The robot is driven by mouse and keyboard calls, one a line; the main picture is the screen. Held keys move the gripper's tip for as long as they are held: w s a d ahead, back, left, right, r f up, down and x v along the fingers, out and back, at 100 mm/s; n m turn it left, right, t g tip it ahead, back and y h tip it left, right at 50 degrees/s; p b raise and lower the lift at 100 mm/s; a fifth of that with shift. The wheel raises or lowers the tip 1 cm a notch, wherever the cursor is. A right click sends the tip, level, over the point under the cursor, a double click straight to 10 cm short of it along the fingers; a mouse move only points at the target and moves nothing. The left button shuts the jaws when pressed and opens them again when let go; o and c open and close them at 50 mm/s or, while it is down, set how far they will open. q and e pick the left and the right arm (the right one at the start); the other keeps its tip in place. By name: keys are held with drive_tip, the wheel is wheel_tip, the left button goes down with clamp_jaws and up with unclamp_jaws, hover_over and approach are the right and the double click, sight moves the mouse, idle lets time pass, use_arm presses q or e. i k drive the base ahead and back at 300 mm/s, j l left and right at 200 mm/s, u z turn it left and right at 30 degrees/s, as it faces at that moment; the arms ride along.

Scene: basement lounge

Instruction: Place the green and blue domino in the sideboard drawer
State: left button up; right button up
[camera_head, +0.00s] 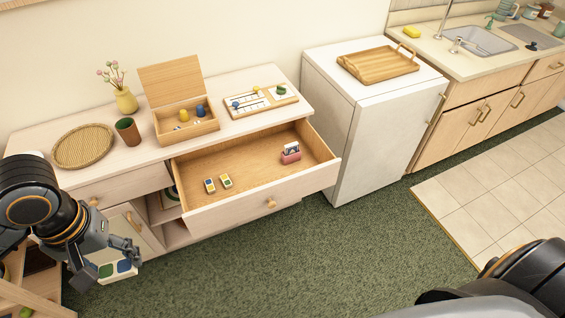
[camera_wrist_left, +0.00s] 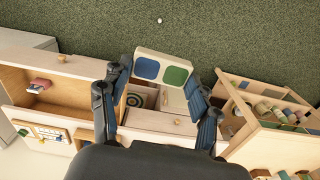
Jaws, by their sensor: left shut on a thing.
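The green and blue domino (camera_head: 115,268) is a cream block with one green and one blue square. My left gripper (camera_head: 98,268) is shut on it, in front of the sideboard's left end. In the left wrist view the domino (camera_wrist_left: 163,67) sits between the fingertips (camera_wrist_left: 160,75), its two squares showing. The sideboard (camera_head: 45,140) has its upper drawer (camera_head: 265,165) pulled out, right of the gripper. Two small dominoes (camera_head: 218,183) and a red holder with cards (camera_head: 291,152) are in the drawer. My right gripper is not visible; only dark parts of mine show at lower right.
On the sideboard top are a woven tray (camera_head: 83,146), a cup (camera_head: 128,131), a vase (camera_head: 125,99), an open wooden box (camera_head: 187,131) and a game board (camera_head: 258,101). A wooden rack (camera_wrist_left: 250,125) stands near the left gripper. Green carpet (camera_head: 300,250) is clear ahead.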

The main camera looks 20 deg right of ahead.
sight(261, 175)
drive_tip(key=i+l+z, duration=0.1)
drive_tip(key=l, duration=0.3)
drive_tip(key=i+l, duration=0.35)
drive_tip(key=i+l+z, duration=0.15)
drive_tip(key=l, duration=0.25)
drive_tip(key=i+j+z, duration=0.1)
drive_tip(key=i, duration=0.2)
drive_tip(key=i+j, duration=0.1)
drive_tip(key=i, duration=0.2)
drive_tip(key=i+l+z, duration=0.05)
